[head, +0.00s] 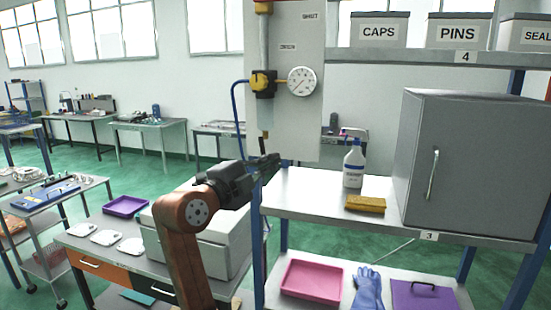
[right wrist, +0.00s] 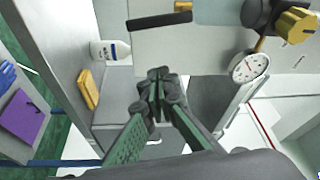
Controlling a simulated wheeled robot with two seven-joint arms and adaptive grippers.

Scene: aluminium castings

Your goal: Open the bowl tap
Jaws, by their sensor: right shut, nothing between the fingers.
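A pale upright panel (head: 306,130) carries a round white gauge (head: 301,81) and a yellow-and-black valve body (head: 263,83). What looks like the bowl tap, a dark hanging lever with a yellow piece at its top (head: 264,137), is low at the panel's left edge. In the right wrist view its black bar (right wrist: 158,20) lies above the fingertips, apart from them in the picture. My right gripper (head: 274,162) is shut and empty, just below the tap in the head view; its closed fingers show in the wrist view (right wrist: 157,88). My left gripper is not in view.
A shelf (head: 300,196) right of the gripper holds a white spray bottle (head: 353,165), a yellow sponge (head: 365,204) and a grey cabinet (head: 465,165). A blue hose (head: 235,105) loops left of the valve. A pink tray (head: 312,281) lies below.

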